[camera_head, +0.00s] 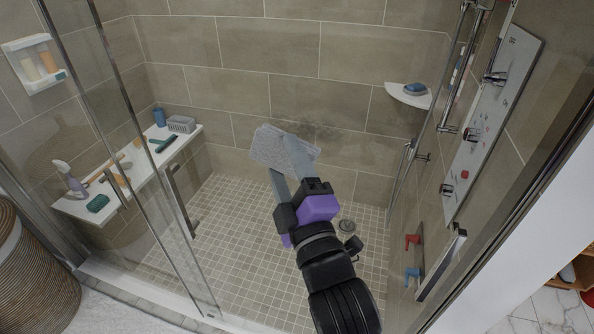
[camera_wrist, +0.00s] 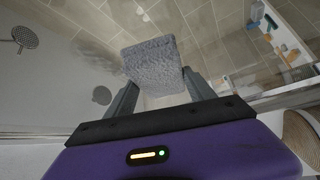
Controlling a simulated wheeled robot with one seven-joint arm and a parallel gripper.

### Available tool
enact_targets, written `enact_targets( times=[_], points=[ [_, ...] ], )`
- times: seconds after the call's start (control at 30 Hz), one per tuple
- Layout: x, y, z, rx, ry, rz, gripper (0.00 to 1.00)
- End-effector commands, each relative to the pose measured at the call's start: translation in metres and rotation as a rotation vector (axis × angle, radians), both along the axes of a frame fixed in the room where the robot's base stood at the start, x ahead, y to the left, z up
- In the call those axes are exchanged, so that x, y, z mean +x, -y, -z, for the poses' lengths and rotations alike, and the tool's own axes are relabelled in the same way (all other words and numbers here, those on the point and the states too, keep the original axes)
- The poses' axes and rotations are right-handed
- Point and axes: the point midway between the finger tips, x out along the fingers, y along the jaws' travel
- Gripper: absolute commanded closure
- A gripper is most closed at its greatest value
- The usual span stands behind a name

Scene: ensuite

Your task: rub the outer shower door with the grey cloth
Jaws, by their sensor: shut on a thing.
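My gripper (camera_head: 284,168) is shut on the grey cloth (camera_head: 264,150), a light grey, textured square piece. It stands out beyond the fingertips in front of the tiled back wall, in the middle of the head view. In the wrist view the cloth (camera_wrist: 153,65) sits between the two fingers and hides what lies directly behind it. A clear glass shower door (camera_head: 145,165) with a metal handle (camera_head: 180,201) is at the left. More framed glass with an upright handle (camera_head: 441,264) is at the right. I cannot tell which panel is the outer door. The cloth appears apart from both.
A white bench (camera_head: 72,207) with bottles, a brush and a basket stands behind the left glass. A wicker basket (camera_head: 38,275) stands front left. The tiled shower floor is mostly clear.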

Motion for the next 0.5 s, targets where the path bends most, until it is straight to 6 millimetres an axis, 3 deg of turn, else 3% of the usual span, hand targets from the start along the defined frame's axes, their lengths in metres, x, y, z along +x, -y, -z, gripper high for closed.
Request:
enact_targets(
  times=[0.5],
  points=[
    [0.009, -0.027, 0.002, 0.001, 0.002, 0.0, 0.77]
  ],
)
